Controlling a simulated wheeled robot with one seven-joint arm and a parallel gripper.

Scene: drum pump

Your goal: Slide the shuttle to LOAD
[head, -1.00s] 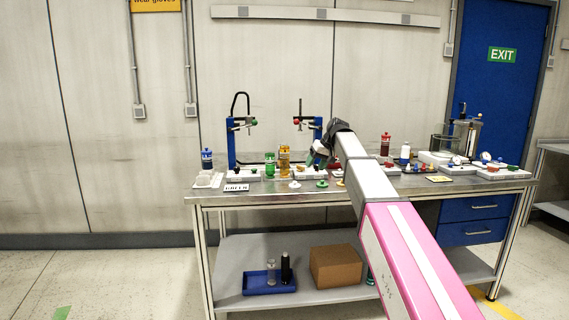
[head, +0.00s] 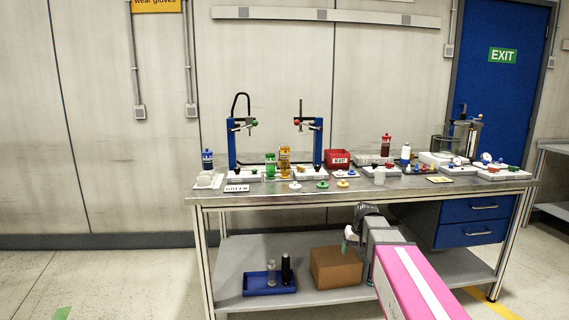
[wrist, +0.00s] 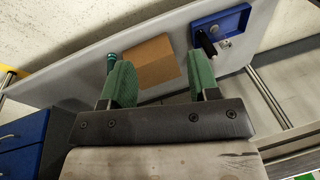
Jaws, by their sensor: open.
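My gripper (head: 348,241) is in front of the bench, below the level of its top. In the wrist view its two green fingers stand apart with nothing held between them (wrist: 160,70). I cannot pick out the shuttle or a LOAD marking for certain. Several white blocks with coloured knobs stand along the metal bench top (head: 270,192), including one at the middle (head: 311,174) and one at the right (head: 503,174). Their labels are too small to read. My gripper is apart from all of them.
The lower shelf (head: 230,262) holds a cardboard box (head: 336,267), close to my gripper in view, and a blue tray (head: 256,285) with two bottles. A red bin (head: 340,159), blue clamp stands (head: 232,142) and bottles (head: 284,160) crowd the bench top. Blue drawers (head: 473,232) are at right.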

